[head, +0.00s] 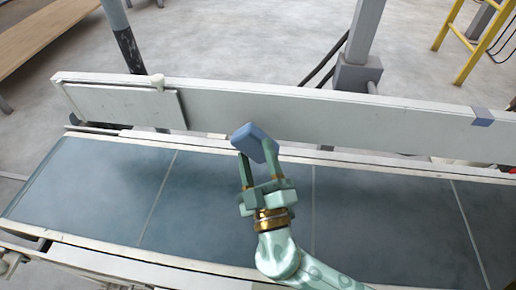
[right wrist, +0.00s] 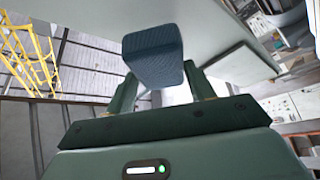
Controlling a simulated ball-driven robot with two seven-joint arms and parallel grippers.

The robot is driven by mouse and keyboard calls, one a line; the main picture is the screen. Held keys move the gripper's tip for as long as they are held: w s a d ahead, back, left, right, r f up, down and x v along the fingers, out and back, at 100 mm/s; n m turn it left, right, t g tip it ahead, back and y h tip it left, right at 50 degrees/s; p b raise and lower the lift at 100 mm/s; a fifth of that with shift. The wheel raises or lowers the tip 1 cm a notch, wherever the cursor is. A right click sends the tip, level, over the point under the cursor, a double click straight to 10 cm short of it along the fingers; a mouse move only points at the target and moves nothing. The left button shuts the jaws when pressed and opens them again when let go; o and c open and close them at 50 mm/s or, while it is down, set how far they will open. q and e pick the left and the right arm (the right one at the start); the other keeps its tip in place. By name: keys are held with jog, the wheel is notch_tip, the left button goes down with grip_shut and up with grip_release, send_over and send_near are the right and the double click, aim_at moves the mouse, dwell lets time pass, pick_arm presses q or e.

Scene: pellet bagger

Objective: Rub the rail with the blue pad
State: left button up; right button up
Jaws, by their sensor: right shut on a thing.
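The blue pad (head: 254,141) is a small block held between the fingertips of my right gripper (head: 259,162). The gripper is shut on it and holds it above the conveyor belt, in front of the pale rail (head: 300,112). In the right wrist view the pad (right wrist: 153,55) shows large between the two green fingers of the gripper (right wrist: 160,92). The rail runs lengthwise behind the belt. In the head view the pad overlaps the rail's lower edge; I cannot tell whether they touch. My left gripper is not in view.
The dark belt (head: 90,190) fills the foreground, with pale seams across it. A hinged panel (head: 125,105) is at the rail's left end, and a blue-grey clip (head: 482,116) sits at its right. A grey post (head: 363,40) and a yellow frame (head: 462,40) stand behind.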

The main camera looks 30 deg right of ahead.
jog(key=shift+s+a, duration=0.45)
jog(key=shift+s, duration=0.2)
jog(key=shift+s+a, duration=0.4)
jog(key=shift+s, duration=0.2)
